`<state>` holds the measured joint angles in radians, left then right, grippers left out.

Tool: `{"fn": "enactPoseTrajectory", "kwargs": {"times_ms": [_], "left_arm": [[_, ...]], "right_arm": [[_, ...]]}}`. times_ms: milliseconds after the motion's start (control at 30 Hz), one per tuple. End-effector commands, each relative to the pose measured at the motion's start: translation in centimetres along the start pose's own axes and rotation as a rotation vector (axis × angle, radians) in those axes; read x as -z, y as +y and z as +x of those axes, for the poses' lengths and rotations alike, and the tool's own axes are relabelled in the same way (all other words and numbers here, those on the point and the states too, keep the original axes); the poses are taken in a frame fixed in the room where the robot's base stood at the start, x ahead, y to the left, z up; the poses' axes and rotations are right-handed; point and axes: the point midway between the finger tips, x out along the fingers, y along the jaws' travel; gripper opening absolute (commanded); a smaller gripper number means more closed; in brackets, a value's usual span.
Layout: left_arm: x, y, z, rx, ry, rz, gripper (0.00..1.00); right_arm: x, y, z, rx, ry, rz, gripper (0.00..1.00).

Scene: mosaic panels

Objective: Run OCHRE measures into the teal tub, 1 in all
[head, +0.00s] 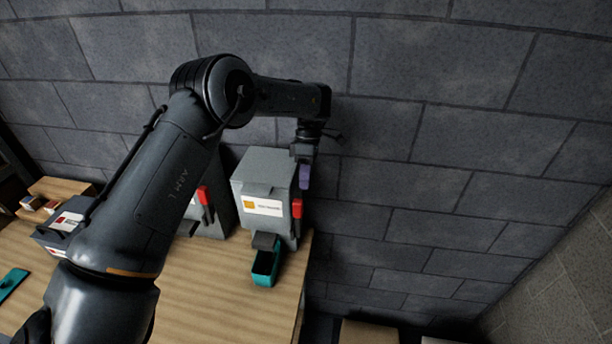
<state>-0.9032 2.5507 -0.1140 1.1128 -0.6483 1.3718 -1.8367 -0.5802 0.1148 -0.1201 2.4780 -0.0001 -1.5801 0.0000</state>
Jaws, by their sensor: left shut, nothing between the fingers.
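A grey dispenser (249,185) stands near the table's right end. Its white label (271,208) carries an ochre-yellow square; the writing is too small to read. A red lever (297,208) is on its right side. The teal tub (265,270) sits on the table under the dispenser's dark spout (264,241); its contents cannot be made out. My left gripper (305,182) is shut and empty, pointing down beside the dispenser's upper right edge, just above the red lever. Whether it touches the lever cannot be told. My right gripper is out of view.
A second grey dispenser (219,214) with a red lever stands to the left, partly behind my left arm. Another grey box (50,239) with a label is farther left. A teal object (12,282) lies at the left edge. A block wall (430,150) rises behind; bare table (205,290) shows in front.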

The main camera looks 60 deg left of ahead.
Motion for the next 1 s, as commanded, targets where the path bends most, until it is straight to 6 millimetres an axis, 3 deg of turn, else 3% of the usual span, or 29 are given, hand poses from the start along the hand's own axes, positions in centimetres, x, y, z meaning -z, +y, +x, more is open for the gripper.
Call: {"fn": "enactPoseTrajectory", "kwargs": {"times_ms": [67,333,767,1000], "left_arm": [[0.0,0.1,1.4,0.002,-0.001,0.000,0.00],[0.0,-0.1,3.2,0.001,-0.001,0.000,0.00],[0.0,-0.1,3.5,0.000,-0.001,0.000,0.00],[1.0,-0.5,3.4,-0.022,-0.008,-0.012,0.00]], "right_arm": [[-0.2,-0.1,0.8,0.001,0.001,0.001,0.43],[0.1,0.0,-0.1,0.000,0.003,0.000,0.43],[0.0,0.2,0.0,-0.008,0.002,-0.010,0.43],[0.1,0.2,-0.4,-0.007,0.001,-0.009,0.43]]}}
